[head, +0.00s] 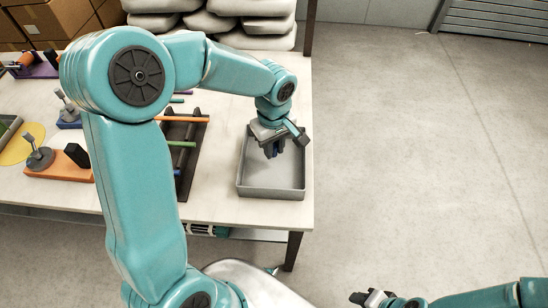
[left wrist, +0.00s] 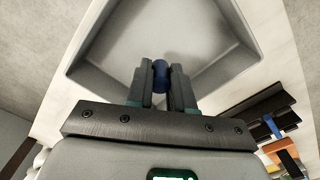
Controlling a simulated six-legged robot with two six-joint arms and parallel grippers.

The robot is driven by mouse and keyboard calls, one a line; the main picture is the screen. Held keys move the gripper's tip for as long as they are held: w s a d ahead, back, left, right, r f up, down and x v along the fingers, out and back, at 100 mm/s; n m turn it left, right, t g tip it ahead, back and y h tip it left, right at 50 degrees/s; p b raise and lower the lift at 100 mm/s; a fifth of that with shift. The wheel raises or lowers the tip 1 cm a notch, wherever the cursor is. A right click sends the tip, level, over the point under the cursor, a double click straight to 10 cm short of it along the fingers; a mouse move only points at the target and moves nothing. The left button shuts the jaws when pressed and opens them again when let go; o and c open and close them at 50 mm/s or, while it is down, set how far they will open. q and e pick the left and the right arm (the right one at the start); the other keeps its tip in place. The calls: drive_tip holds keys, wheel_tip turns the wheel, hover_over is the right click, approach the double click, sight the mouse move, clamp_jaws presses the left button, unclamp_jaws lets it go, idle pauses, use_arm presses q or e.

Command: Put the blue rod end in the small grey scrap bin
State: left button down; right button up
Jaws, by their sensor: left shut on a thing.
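The small grey scrap bin (head: 255,190) stands at the right end of the table in the head view. Its floor and walls also fill the top of the left wrist view (left wrist: 165,30), and it looks empty. My left gripper (head: 274,153) is over the bin, pointing down. It is shut on the blue rod end (left wrist: 160,70), which shows between the fingertips in the left wrist view. How high the rod end is above the bin floor is hard to tell. My right gripper (head: 373,298) is at the bottom right, off the table, and its jaws are too small to read.
A dark rack (head: 187,160) with orange and green rods lies left of the bin. An orange block (head: 60,170) and other fixtures stand further left. Pale sacks (head: 250,25) are stacked behind the table. The floor on the right is clear.

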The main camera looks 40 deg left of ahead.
sight(274, 166)
use_arm(q)
wheel_tip(274, 166, down, 5)
drive_tip(key=shift+r, duration=0.2)
drive_tip(key=shift+w+f, duration=0.1)
drive_tip(key=shift+f, duration=0.4)
drive_tip(key=shift+r, duration=0.1)
drive_tip(key=shift+f+b, duration=0.25)
drive_tip(key=shift+b, duration=0.1)
drive_tip(key=c, duration=1)
unclamp_jaws()
drive_tip(key=shift+r, duration=0.1)
